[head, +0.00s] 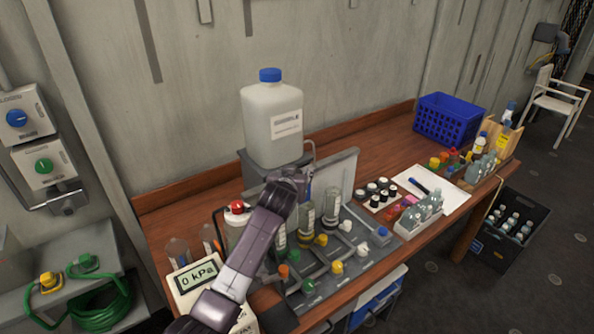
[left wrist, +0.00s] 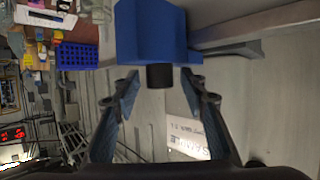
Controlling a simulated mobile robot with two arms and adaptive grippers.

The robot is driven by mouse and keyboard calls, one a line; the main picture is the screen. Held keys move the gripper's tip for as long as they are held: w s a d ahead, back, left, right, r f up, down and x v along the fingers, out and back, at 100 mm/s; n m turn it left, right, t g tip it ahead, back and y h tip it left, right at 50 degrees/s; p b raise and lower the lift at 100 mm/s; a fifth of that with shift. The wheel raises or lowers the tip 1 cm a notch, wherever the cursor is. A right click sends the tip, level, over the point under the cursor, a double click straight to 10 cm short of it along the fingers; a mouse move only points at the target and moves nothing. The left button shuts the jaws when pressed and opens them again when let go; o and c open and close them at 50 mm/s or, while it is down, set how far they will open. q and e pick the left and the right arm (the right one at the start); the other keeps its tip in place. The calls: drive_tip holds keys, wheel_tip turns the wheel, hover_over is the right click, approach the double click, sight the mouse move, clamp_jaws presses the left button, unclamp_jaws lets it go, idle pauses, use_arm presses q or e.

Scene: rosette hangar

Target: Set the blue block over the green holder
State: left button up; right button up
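In the left wrist view a blue block (left wrist: 152,32) fills the top centre, with a short black cylinder (left wrist: 160,76) below it. My left gripper (left wrist: 160,78) has its fingertips on either side of this cylinder, apart from each other, with small gaps visible. In the head view my left gripper (head: 292,182) is above the desk, in front of the white jug, and hides most of what is at its tips. A blue sliver (head: 308,188) shows beside it. I cannot make out a green holder with certainty. My right gripper is not in view.
A white jug (head: 272,120) with a blue cap stands behind the gripper. Bottles (head: 331,205) and a grey tray (head: 325,285) crowd the desk front. A blue crate (head: 449,118) is at the back right. Bare desk (head: 372,143) shows between jug and crate.

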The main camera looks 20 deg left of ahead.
use_arm(q)
drive_tip(key=shift+w, duration=0.1)
clamp_jaws()
idle(0.3)
drive_tip(key=shift+f, duration=0.1)
